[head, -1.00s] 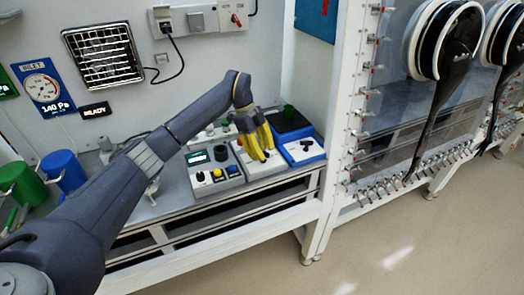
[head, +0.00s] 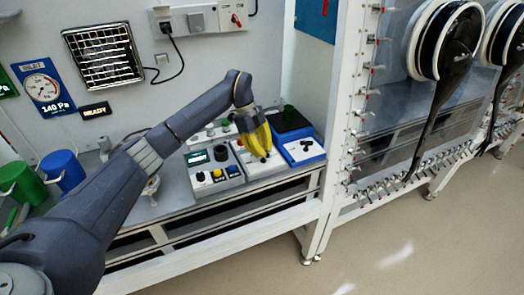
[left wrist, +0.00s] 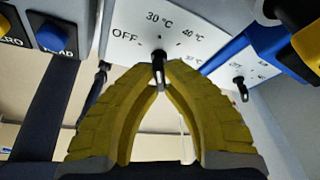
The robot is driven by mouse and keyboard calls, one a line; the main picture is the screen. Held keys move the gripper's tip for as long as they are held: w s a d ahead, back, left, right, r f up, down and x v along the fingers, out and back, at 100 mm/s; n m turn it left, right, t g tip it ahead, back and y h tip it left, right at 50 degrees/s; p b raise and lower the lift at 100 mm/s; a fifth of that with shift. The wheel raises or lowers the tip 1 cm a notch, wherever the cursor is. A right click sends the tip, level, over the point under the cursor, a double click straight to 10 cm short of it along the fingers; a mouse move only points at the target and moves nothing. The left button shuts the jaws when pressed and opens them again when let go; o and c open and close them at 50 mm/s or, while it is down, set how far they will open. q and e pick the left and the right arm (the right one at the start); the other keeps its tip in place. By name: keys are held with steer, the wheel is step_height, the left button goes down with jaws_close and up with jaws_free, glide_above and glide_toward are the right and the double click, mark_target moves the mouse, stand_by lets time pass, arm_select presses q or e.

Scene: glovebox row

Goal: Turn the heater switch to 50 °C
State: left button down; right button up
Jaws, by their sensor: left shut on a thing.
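The heater (head: 265,171) is a pale box on the bench, between a grey button box and a blue-edged box. In the left wrist view its white dial face (left wrist: 128,22) reads OFF, 30 °C, 40 and a tilted mark that looks like 50 °C. The black switch knob (left wrist: 158,62) stands below these labels; which mark it points to is hard to tell. My left gripper (head: 262,153) has yellow fingers reaching down over the heater. In the left wrist view its fingertips (left wrist: 160,74) meet on the knob. The fingers mostly hide the knob in the head view.
The grey button box (head: 216,179) with a display is close on the left. The blue-edged box (head: 305,151) with its own small knob is close on the right. Blue (head: 62,171) and green (head: 22,182) containers stand at far left. A white frame post (head: 335,130) rises at right.

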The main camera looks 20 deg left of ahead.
arm_select(q)
steer(key=m+g, duration=0.1)
steer(key=m, duration=0.2)
steer(key=shift+w+y, duration=0.1)
steer(key=shift+y, duration=0.2)
steer(key=shift+d+m+g+y, duration=0.1)
steer(key=shift+m+g+y, duration=0.4)
steer(key=shift+m, duration=1.2)
steer(key=shift+f, duration=0.1)
steer(key=c, duration=1.5)
jaws_free()
steer(key=shift+w, duration=0.1)
steer(key=v, duration=1.2)
steer(key=shift+w, duration=0.1)
